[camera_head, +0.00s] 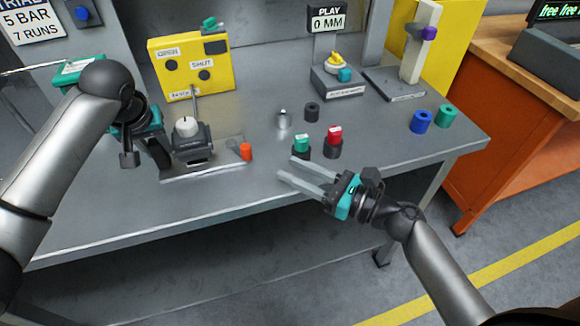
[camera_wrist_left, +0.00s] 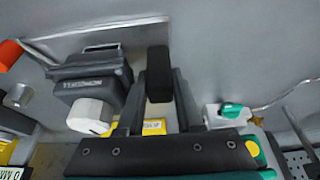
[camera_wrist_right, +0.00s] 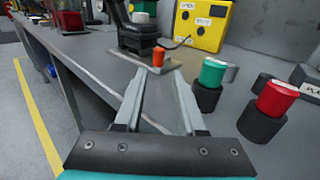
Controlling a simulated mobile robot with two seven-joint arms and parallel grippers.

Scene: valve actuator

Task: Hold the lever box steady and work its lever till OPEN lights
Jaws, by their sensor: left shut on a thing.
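A dark grey box (camera_head: 192,148) with a white knob (camera_head: 186,126) stands on a base plate at the bench front; I take it to be the lever box. It also shows in the left wrist view (camera_wrist_left: 88,70). My left gripper (camera_head: 160,158) is beside it, shut on a black block (camera_wrist_left: 158,75); whether that block is the lever, I cannot tell. A yellow panel (camera_head: 220,72) behind carries OPEN and SHUT lamps, both dark. My right gripper (camera_head: 285,168) is open and empty above the front edge, right of the box.
An orange cylinder (camera_head: 246,152) is at the plate's right end. Green (camera_head: 301,142) and red (camera_head: 334,135) capped pieces stand near my right gripper. A PLAY display (camera_head: 327,20) is at the back. Blue (camera_head: 422,121) and teal (camera_head: 446,116) cylinders stand at the right.

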